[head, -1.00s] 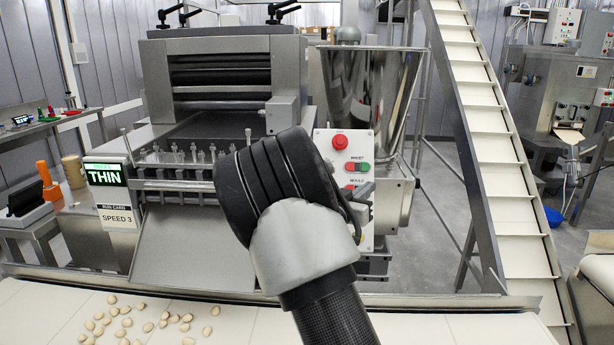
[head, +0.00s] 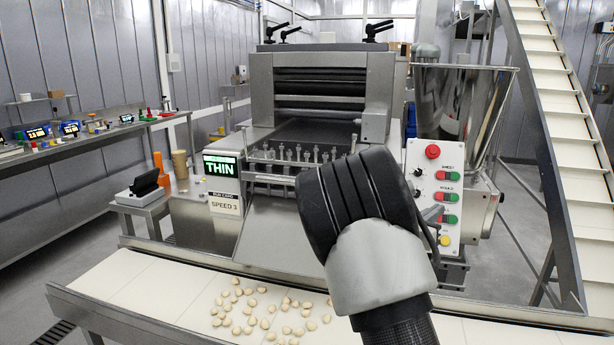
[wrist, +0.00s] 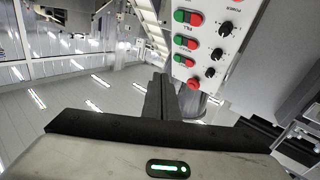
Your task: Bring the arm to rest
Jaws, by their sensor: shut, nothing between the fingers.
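My arm rises from the bottom of the head view, its black joint (head: 358,205) in front of the pasta machine (head: 330,85). In the head view the arm hides most or all of my gripper. In the wrist view my gripper (wrist: 160,98) is shut, its dark fingers together with nothing between them. A control panel with red and green buttons (wrist: 212,30) is close beyond the fingers, upper right. The same panel stands just right of my arm in the head view (head: 447,165). I cannot tell the exact gap between them.
A pale conveyor belt (head: 130,285) with several small pasta pieces (head: 245,310) crosses the front. A steel hopper (head: 455,105) and an inclined conveyor (head: 565,100) stand at right. A side bench (head: 90,140) is at left, with open floor (head: 50,195) before it.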

